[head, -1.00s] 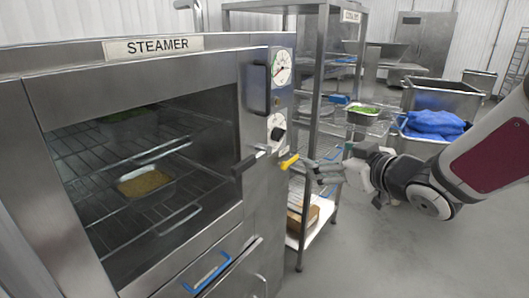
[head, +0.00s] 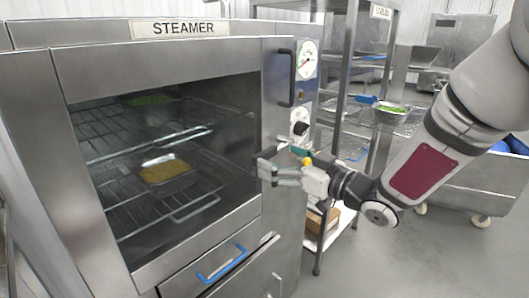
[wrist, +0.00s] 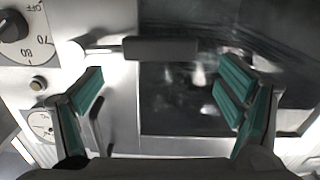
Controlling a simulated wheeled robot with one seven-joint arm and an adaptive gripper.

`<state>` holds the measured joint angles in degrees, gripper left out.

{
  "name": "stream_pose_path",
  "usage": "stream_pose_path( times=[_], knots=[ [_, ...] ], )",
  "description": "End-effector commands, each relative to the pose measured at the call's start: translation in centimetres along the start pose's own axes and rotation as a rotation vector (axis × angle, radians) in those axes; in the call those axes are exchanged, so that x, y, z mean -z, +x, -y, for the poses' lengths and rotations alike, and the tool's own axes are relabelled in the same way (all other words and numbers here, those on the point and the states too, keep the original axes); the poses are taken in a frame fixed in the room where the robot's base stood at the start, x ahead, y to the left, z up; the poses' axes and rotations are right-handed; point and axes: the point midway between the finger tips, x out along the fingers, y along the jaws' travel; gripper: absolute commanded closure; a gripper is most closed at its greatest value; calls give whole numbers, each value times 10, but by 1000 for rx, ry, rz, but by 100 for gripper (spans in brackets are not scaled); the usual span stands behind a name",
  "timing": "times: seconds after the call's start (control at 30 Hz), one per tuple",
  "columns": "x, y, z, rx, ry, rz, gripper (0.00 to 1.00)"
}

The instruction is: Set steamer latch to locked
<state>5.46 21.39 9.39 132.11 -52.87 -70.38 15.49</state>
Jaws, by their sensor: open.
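The steamer latch shows in the wrist view as a dark bar handle (wrist: 175,49) on a pale metal pivot, lying level across the picture and reaching over the door's edge. In the head view my gripper largely hides it. A small yellow piece (head: 307,161) shows just above my gripper. My gripper (head: 270,166) is at the right edge of the steamer door (head: 160,58). In the wrist view its teal-padded fingers (wrist: 160,88) are spread wide and empty, with the latch handle beyond them. Whether they touch it cannot be told.
The steamer door is closed, with a rice tray (head: 167,172) and a green-filled tray (head: 150,98) behind its glass. A dial knob (head: 300,128) and gauge (head: 306,60) are right of the door. A wire rack (head: 347,90) stands behind my arm. Floor at lower right is clear.

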Motion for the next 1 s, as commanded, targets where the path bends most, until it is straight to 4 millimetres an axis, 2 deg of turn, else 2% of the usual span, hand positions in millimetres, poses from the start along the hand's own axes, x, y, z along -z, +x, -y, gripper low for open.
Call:
stream_pose_path(
  times=[0.1,0.3,0.47,0.73,1.0],
  knots=[
    [0,22,0,3,-1,-1,12],
    [0,47,0,2,-1,0,12],
    [0,54,0,0,0,1,12],
    [0,55,0,-1,0,1,12],
    [0,55,0,0,0,1,74]
  ],
)
